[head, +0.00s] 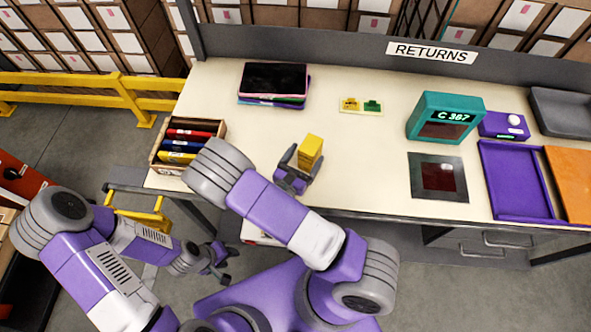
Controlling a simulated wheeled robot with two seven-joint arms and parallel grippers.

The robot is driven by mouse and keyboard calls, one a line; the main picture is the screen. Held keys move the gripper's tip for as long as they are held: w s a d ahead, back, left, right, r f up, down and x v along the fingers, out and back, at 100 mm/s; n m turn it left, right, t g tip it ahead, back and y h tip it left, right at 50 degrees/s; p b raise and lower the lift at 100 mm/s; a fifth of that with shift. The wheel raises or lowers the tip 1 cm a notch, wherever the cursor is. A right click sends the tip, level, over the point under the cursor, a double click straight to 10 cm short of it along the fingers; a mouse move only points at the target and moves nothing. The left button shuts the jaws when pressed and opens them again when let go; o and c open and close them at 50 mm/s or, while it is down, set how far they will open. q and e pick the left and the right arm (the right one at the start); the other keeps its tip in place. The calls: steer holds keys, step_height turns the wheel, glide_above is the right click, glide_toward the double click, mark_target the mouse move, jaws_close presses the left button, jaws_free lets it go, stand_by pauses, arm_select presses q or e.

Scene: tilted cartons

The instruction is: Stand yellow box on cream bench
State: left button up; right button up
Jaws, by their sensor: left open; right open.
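The yellow box (310,151) is on the cream bench (350,150), left of the middle and near the front. It looks upright, but its base is hidden by my gripper. My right gripper (303,164) is at the box, with its open fingers on either side of it. I cannot tell whether the fingers touch it. My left gripper (219,262) is open and empty, low in front of the bench and above the floor.
A bin of coloured folders (188,140) stands at the bench's left end. Dark and coloured folders (273,82) lie behind the box, near a small yellow-and-green card (361,106). A teal display (445,117), scanner plate (438,177) and purple tray (516,180) occupy the right.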

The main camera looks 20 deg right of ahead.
steer(key=v, duration=0.7)
stand_by(0.4)
